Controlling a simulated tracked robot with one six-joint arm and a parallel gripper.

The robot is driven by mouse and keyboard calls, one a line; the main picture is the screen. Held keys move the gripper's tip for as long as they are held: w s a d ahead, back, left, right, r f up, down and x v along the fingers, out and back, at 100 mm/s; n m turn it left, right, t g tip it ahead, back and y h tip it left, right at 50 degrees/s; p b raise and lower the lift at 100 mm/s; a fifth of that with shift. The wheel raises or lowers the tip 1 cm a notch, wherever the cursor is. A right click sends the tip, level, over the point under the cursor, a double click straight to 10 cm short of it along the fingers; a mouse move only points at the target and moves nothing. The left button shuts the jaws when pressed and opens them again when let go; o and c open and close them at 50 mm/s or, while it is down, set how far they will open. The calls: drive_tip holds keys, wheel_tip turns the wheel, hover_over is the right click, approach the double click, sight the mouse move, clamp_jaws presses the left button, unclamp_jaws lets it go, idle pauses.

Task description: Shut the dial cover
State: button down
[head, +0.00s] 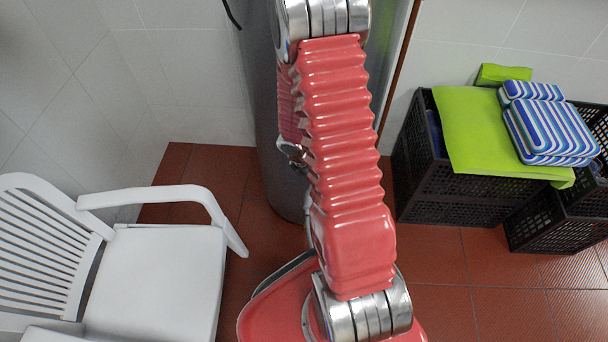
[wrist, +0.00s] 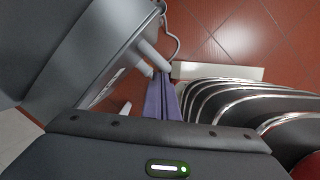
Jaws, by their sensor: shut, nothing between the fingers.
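I cannot make out the dial cover in either view. A tall grey cylinder (head: 283,185) stands behind my arm in the head view, partly hidden by it. In the wrist view, a large grey body (wrist: 75,45) fills the upper left, with pale pipe-like parts (wrist: 152,55) at its lower edge. My gripper (wrist: 164,88) shows as two purplish fingers side by side, shut and empty, close to these pale parts. I cannot tell whether they touch. My gripper does not show in the head view.
A white plastic chair (head: 155,265) stands at left. Black crates (head: 455,195) at right carry a green cloth (head: 475,125) and blue-striped cushions (head: 553,130). Red floor tiles (head: 440,255) are bare between my arm and the crates. Tiled walls (head: 195,70) close off the back.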

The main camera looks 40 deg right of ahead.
drive_tip(key=a+r, duration=0.6)
drive_tip(key=r, duration=0.3)
drive_tip(key=shift+w+r, duration=0.25)
drive_tip(key=shift+w, duration=0.05)
drive_tip(key=shift+a, duration=0.1)
idle(0.4)
drive_tip(key=s+a+r+m+t+y, duration=0.1)
drive_tip(key=a+r+m, duration=0.4)
drive_tip(key=r, duration=0.5)
drive_tip(key=s+a+r+m+t+y, duration=0.1)
drive_tip(key=s+a+r+m+t, duration=0.2)
drive_tip(key=r, duration=0.6)
drive_tip(key=s+a+r+m+t, duration=0.1)
drive_tip(key=s+a+r+m, duration=0.5)
drive_tip(key=r+m, duration=0.3)
drive_tip(key=shift+a+r+t+y, duration=0.35)
drive_tip(key=shift+r+t+y, duration=0.05)
drive_tip(key=shift+r, duration=0.45)
